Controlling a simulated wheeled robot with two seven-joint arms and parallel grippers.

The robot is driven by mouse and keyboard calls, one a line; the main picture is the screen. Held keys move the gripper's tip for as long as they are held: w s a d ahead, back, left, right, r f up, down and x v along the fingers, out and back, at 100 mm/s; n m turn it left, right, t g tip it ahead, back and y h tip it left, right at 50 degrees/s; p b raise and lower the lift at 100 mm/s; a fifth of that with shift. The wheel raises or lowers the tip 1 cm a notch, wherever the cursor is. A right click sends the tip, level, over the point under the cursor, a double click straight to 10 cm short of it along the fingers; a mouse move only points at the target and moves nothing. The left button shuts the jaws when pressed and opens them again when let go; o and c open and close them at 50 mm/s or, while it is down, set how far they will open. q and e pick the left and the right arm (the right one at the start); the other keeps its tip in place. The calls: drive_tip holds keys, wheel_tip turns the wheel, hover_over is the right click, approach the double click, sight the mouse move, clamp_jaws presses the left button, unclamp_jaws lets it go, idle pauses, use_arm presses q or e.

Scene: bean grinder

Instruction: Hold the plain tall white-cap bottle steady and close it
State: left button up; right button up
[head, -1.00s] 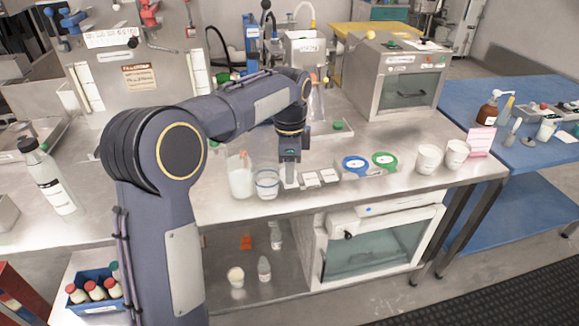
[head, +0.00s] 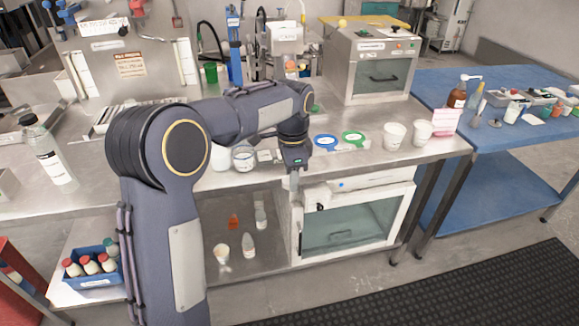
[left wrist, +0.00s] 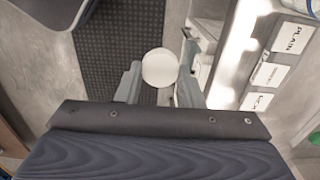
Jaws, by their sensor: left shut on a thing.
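My left gripper (head: 294,182) is at the front edge of the steel counter, just right of the glass jars. In the left wrist view (left wrist: 160,85) its fingers are shut on a plain white round thing (left wrist: 160,68), which looks like a white cap seen from above. Whether a bottle hangs below it cannot be told. On the shelf under the counter stand a small pale bottle (head: 248,245) and another pale bottle (head: 260,215); their caps are too small to make out. My right gripper is out of view.
A white cup (head: 221,253) stands on the shelf. Label cards (left wrist: 292,38), one reading PLAIN, lie on the counter. White cups (head: 394,135) stand to the right. A blue crate (head: 97,281) holds several bottles at lower left. The floor in front is clear.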

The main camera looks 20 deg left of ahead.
use_arm(q)
drive_tip(key=s+d+f+n, duration=0.2)
drive_tip(key=f+n, duration=0.3)
drive_tip(key=f, duration=0.1)
drive_tip(key=s+d+f+n, duration=0.1)
drive_tip(key=d+f+n, duration=0.1)
drive_tip(key=f+n, duration=0.3)
wheel_tip(320, 180, down, 2)
drive_tip(key=shift+s+f+n, duration=0.1)
drive_tip(key=shift+s+n, duration=0.25)
drive_tip(key=shift+n, duration=0.05)
